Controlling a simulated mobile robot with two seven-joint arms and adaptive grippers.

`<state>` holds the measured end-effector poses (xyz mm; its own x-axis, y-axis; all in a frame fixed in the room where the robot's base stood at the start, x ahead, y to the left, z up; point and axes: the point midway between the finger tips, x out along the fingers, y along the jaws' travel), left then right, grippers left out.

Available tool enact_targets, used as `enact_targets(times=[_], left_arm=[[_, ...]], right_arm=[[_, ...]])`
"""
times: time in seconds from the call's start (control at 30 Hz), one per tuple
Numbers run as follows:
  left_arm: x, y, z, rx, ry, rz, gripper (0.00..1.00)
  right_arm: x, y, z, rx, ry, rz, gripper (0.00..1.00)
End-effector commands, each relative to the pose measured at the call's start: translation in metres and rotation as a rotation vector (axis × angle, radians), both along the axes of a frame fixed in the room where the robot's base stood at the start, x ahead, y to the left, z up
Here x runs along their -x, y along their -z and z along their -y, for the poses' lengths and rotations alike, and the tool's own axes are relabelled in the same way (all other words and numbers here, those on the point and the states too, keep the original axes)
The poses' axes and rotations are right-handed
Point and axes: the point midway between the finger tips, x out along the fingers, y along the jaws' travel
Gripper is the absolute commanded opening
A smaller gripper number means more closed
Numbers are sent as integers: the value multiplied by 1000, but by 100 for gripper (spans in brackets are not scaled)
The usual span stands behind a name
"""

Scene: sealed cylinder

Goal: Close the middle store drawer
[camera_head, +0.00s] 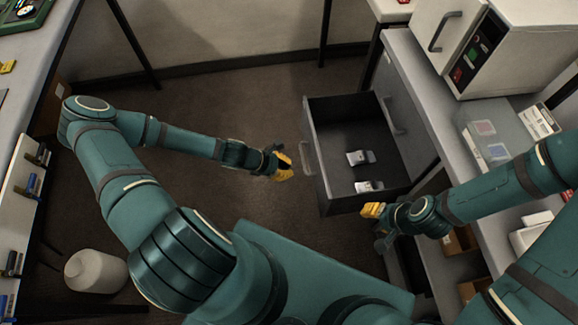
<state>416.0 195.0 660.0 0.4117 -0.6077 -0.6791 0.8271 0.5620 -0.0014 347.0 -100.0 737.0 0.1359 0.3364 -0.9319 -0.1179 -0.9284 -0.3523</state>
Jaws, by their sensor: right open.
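The open store drawer (319,168) is dark grey and sticks out far to the left from under the right-hand counter. Its pale handle (308,157) is on its left-facing front. Two small grey-and-white items lie inside: one (359,157) towards the middle and one (368,186) near the lower wall. My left gripper (285,166) is just left of the handle, apparently apart from it; its yellow fingertips are too small to tell open or shut. My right gripper (372,210) is open and empty at the drawer's lower edge; contact cannot be told.
A closed front with a handle (390,115) is beside the open drawer. The right counter (409,75) carries a white machine (505,40) and a clear box (483,137). A white container (95,271) stands at lower left.

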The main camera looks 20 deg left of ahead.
Motion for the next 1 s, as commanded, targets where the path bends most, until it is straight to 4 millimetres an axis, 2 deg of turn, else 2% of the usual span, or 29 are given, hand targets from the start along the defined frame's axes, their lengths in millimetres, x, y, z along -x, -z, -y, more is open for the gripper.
enact_targets(times=[0.03, 0.33, 0.5, 0.63, 1.0], left_arm=[[-5, 9, 8, 3, 2, 1, 0], [-28, 49, 43, 2, 4, 1, 0], [-42, 48, 63, 0, 5, 2, 0], [-48, 47, 71, -1, 4, 1, 0], [-50, 47, 75, -1, 4, 0, 0]], right_arm=[[-1, 5, 0, 0, 1, 2, 47], [-4, 21, 1, 2, 3, 9, 47], [-5, 26, 1, 3, 3, 11, 47], [-6, 27, 1, 3, 3, 14, 47], [-6, 28, 1, 3, 3, 14, 47]])
